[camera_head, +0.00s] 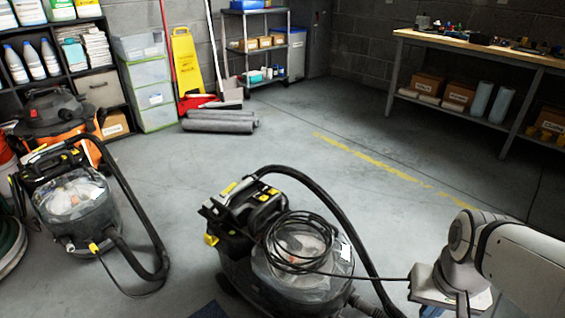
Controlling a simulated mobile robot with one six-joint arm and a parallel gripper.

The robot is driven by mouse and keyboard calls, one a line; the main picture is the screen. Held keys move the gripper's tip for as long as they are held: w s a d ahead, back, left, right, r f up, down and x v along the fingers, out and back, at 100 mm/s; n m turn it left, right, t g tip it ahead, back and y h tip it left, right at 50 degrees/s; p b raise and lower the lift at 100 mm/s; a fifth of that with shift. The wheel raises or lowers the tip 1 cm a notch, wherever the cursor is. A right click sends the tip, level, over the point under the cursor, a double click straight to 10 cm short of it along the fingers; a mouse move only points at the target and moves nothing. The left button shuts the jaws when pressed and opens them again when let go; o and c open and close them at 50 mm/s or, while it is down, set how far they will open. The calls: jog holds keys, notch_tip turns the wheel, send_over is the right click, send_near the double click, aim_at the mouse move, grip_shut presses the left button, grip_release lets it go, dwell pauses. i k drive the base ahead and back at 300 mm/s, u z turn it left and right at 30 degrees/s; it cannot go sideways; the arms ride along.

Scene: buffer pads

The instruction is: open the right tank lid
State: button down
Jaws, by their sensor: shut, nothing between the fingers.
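Two black and yellow cleaning machines with clear tank lids stand on the floor. The right machine (240,215) is near the bottom centre. Its clear tank lid (335,268) looks shut. A coil of black cable (290,240) lies over that lid, and one strand runs right, towards my arm. The left machine (48,165) has a similar clear lid (72,196), which also looks shut. My gripper (452,292) is low at the right, to the right of the right machine and apart from its lid. It is shut and empty. Its lower part is cut off by the bottom edge.
A black hose (325,200) arches behind the right lid. A workbench (490,50) stands at the back right. Shelves (75,45), clear drawers (148,95) and grey rolls (220,120) line the back left. The floor (400,185) between machine and workbench is clear.

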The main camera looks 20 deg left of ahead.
aim_at(226, 213)
jog(key=z, duration=1.45)
jog(key=k, duration=1.5)
jog(key=u, duration=1.65)
jog(key=i, duration=1)
jog(key=u, duration=0.05)
